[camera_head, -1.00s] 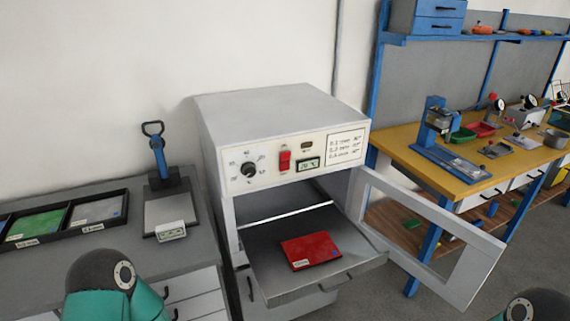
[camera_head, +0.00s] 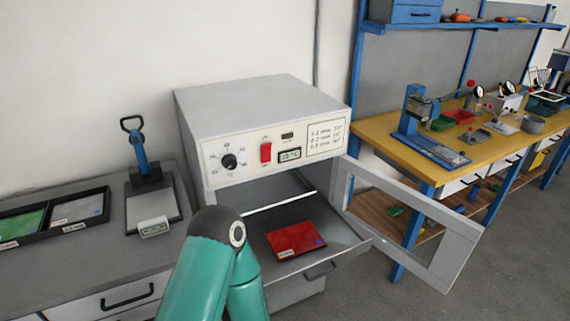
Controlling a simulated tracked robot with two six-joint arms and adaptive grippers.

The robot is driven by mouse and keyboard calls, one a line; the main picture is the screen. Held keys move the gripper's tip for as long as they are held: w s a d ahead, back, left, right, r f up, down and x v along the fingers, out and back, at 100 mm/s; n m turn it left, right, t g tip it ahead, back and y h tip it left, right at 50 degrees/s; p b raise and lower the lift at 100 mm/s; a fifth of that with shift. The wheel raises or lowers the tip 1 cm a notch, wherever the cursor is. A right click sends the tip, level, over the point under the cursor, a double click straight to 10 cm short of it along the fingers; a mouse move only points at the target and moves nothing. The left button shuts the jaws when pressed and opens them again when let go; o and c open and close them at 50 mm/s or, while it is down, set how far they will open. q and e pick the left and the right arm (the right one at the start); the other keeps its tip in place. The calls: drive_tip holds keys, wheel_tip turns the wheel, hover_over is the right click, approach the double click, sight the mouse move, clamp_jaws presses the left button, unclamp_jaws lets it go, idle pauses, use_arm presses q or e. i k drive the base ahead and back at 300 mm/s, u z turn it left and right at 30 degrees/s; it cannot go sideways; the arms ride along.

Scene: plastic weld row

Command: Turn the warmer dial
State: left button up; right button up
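The warmer (camera_head: 262,98) is a white box oven on the grey counter with its door (camera_head: 412,222) swung open to the right. Its black dial (camera_head: 229,161) sits on the left of the front panel, with a printed scale around it. A red switch (camera_head: 265,152) and a small display (camera_head: 289,155) are to its right. A red sheet (camera_head: 295,240) lies on the pulled-out shelf (camera_head: 345,245). A teal arm of mine with a dark joint stands in front of the warmer, below the dial and apart from it. Neither gripper shows.
A scale with a blue-handled tool (camera_head: 137,148) stands left of the warmer. A black tray (camera_head: 60,228) with green and grey sheets is at far left. The open door sticks out toward the yellow workbench (camera_head: 440,150). Grey floor is clear at lower right.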

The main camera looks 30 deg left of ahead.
sight(229, 162)
drive_tip(key=z, duration=0.7)
drive_tip(key=k, duration=0.35)
drive_tip(key=u, duration=2.4)
drive_tip(key=k, duration=0.1)
drive_tip(key=z, duration=0.95)
drive_tip(key=i, duration=0.55)
drive_tip(key=u, duration=0.05)
